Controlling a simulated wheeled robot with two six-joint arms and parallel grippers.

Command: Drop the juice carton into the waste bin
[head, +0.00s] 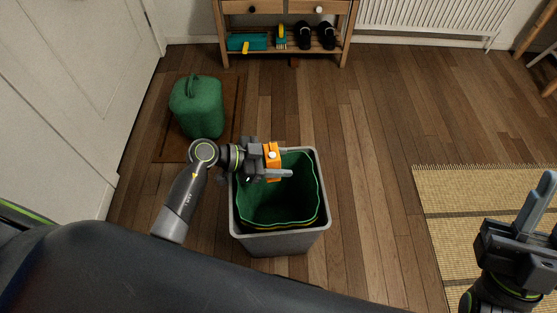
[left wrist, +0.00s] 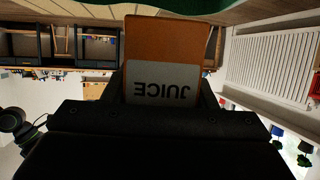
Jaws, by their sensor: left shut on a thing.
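The juice carton (head: 272,155) is orange with a white part, held in my left gripper (head: 280,174) above the waste bin. In the left wrist view the carton (left wrist: 165,60) shows orange and white, with the word JUICE upside down, between the fingers. My left gripper is shut on it. The grey waste bin (head: 319,195) with a green liner stands on the floor below, its mouth open. The gripper covers part of the bin's far left rim. My right gripper (head: 530,210) is at the right edge, away from the bin, its fingers apart with nothing seen between them.
A green canister (head: 197,106) stands on a brown mat (head: 165,147) left of the bin. A wooden shelf (head: 345,40) with shoes is at the back, beside a radiator (head: 425,15). A woven rug (head: 440,215) lies at right. The floor between is clear.

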